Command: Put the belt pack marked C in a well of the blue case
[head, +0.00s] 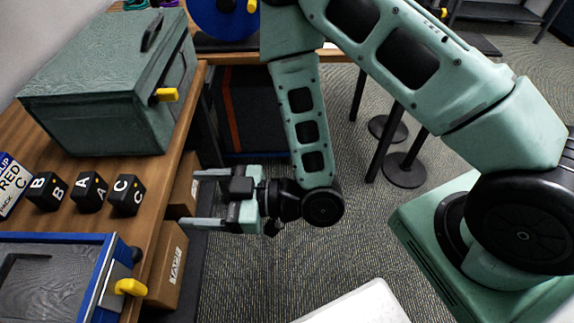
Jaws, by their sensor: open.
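The belt pack marked C (126,196) is a small black box with white letters. It stands on the wooden table at the right end of a row, near the table's edge. The blue case (52,238) is at the lower left, with a blue rim, a grey inside and a yellow latch; only part of it is in view, and I cannot make out all its wells. My gripper (193,198) is open and empty. It points left, to the right of pack C and apart from it, off the table's edge in the picture.
Belt packs A (88,192) and B (45,191) stand left of pack C. Cardboard boxes (166,265) sit below the table's edge.

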